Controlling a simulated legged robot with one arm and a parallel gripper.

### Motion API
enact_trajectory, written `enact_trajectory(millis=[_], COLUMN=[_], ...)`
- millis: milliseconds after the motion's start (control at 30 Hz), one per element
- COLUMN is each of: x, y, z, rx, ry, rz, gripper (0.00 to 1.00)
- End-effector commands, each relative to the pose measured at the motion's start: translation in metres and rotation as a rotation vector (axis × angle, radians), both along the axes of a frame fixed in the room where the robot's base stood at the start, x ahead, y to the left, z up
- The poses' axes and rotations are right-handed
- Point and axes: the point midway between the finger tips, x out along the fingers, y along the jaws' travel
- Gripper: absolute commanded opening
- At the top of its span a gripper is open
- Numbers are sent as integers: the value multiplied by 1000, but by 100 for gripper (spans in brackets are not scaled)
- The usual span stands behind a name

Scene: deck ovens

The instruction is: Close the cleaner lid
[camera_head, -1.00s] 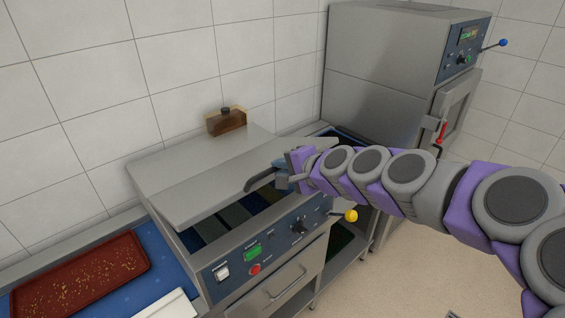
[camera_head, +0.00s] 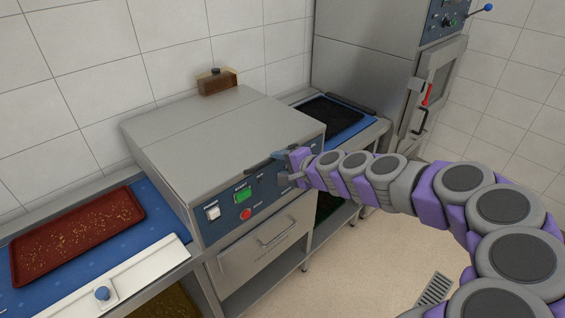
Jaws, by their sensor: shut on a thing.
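The cleaner (camera_head: 265,205) stands against the wall with a blue control panel on its front. Its steel lid (camera_head: 215,135) lies flat over the top, and no gap shows along its front edge from here. The lid's dark handle (camera_head: 258,165) is at the front right edge. My gripper (camera_head: 279,160) is at that handle, at the right part of the lid's front edge, and is shut on it. The fingertips are small and partly hidden by the purple and grey arm links.
A red tray (camera_head: 75,233) lies on a blue mat at the left. A dark tray (camera_head: 331,118) lies at the right, before a tall steel oven (camera_head: 365,75).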

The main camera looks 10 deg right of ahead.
Motion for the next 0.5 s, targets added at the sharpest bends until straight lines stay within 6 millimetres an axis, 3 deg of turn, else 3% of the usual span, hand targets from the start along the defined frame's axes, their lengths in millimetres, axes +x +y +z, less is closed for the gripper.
enact_trajectory(millis=[33,267,300,500], x=[-4,-3,-3,-3], y=[7,9,9,8], z=[-13,-15,-15,-12], rx=[1,-1,-1,-1], ry=[23,27,27,21], rz=[22,22,23,17], gripper=[1,3,54,46])
